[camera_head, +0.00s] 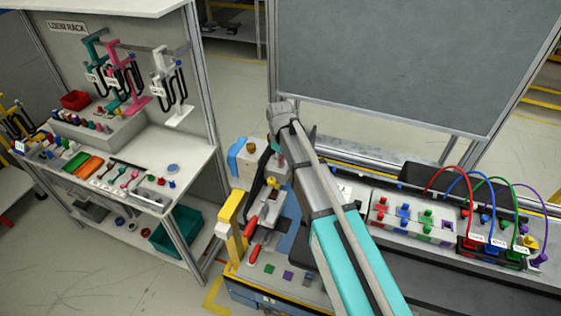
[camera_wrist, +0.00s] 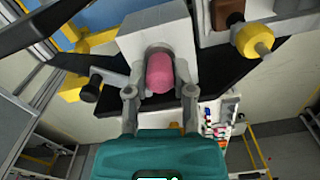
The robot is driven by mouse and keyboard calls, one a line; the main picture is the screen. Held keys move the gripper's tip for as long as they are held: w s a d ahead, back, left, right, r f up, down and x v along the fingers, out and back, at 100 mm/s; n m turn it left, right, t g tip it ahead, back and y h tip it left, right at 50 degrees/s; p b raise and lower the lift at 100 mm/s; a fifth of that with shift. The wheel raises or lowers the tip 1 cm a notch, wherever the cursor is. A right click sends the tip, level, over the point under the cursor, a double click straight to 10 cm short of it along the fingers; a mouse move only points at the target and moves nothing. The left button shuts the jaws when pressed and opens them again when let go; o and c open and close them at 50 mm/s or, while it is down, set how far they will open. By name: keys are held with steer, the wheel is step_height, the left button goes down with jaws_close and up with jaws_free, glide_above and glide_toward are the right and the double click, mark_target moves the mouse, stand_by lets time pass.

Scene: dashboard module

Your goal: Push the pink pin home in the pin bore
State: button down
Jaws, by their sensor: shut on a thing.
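The pink pin (camera_wrist: 160,73) shows in the wrist view, with its rounded end toward me. It points into the pin bore in the face of a light grey block (camera_wrist: 157,38). The bore is mostly hidden behind the pin, and I cannot tell how deep the pin sits. My gripper (camera_wrist: 160,92) is shut on the pin, with one grey finger on each side of it, close in front of the block. In the head view my arm hides most of the gripper, and the pin cannot be made out clearly.
A yellow knob (camera_wrist: 254,40) sticks out right of the block, and a black knob (camera_wrist: 90,88) is at its left. In the head view a yellow post (camera_head: 232,228) and red handles (camera_head: 252,224) stand left of my arm. A panel with colored cables (camera_head: 490,235) lies right.

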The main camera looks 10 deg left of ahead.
steer(key=shift+r, duration=0.1)
steer(key=shift+r+p, duration=1.25)
steer(key=shift+p, duration=0.05)
steer(key=s+d+r+p, duration=0.6)
steer(key=s+r+p, duration=0.4)
steer(key=s, duration=0.2)
steer(key=shift+s+d+r, duration=0.15)
steer(key=shift+s+d, duration=0.05)
steer(key=shift+d, duration=0.15)
step_height(320, 180, down, 11)
steer(key=b, duration=1)
steer(key=shift+b, duration=0.4)
steer(key=shift+s, duration=0.15)
